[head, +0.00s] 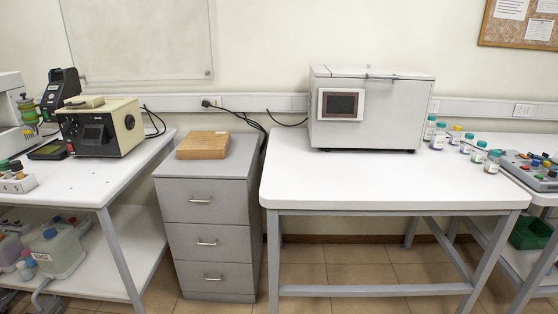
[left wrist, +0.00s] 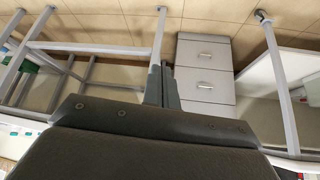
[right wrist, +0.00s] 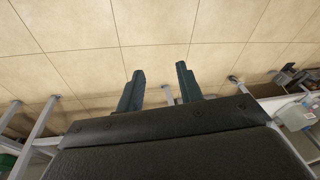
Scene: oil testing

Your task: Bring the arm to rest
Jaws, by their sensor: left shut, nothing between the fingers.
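Neither of my arms shows in the head view. In the left wrist view my left gripper (left wrist: 161,72) is shut and empty, its two dark fingers side by side. In the right wrist view my right gripper (right wrist: 160,72) is open, its two dark fingers apart with only tiled floor behind them. Nothing is held in either gripper, and neither touches anything that I can see.
A white table (head: 390,190) carries a boxy instrument (head: 385,110) and several small bottles. A grey drawer cabinet (head: 207,240) with a brown box (head: 203,145) stands left of it. Another bench (head: 90,185) with instruments is at far left. Floor shows between the furniture.

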